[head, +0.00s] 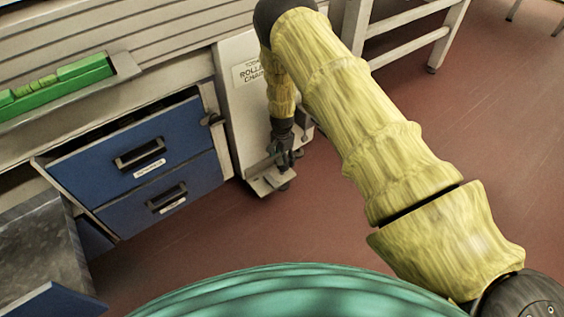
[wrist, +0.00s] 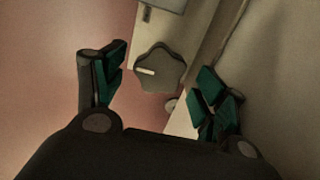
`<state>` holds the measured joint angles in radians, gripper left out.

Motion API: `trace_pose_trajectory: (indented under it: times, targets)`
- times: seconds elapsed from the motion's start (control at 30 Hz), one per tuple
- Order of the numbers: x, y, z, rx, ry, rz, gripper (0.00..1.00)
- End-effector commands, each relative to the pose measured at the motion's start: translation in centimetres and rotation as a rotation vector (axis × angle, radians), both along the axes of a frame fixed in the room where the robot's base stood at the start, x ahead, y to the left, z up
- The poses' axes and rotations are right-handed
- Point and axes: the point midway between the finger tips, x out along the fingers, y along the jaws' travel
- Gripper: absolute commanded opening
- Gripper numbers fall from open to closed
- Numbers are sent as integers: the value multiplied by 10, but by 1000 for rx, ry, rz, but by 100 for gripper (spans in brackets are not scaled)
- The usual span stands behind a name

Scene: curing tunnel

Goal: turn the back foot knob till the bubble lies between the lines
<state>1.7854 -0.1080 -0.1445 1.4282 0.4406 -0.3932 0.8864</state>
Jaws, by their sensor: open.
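A grey lobed foot knob (wrist: 158,68) with a white mark on its face shows in the wrist view, ahead of and between my fingers. My gripper (wrist: 164,80) is open, with dark green pads to the left and right of the knob; I cannot tell whether either touches it. In the head view my gripper (head: 285,156) points down at the low foot bracket, and the knob there is mostly hidden. A green spirit level (head: 62,83) lies on the ledge at the left. Its bubble and lines are too small to tell.
Blue drawers (head: 180,134) stand left of my gripper, the upper one partly pulled out. A pale panel with a label (head: 250,70) stands just behind my gripper. A white-legged frame (head: 408,48) is at the back right. The red floor (head: 290,225) in front is clear.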

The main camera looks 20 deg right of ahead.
Motion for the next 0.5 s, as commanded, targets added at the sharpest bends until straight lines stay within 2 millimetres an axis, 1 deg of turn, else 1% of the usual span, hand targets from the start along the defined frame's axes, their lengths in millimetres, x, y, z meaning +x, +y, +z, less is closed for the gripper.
trace_pose_trajectory:
  times: [0.03,0.13,0.47,0.5]
  targets:
    - [0,0,-6,0,0,0,71]
    - [0,0,-11,0,0,0,71]
    - [0,0,-13,0,0,0,71]
    - [0,0,-13,0,0,0,70]
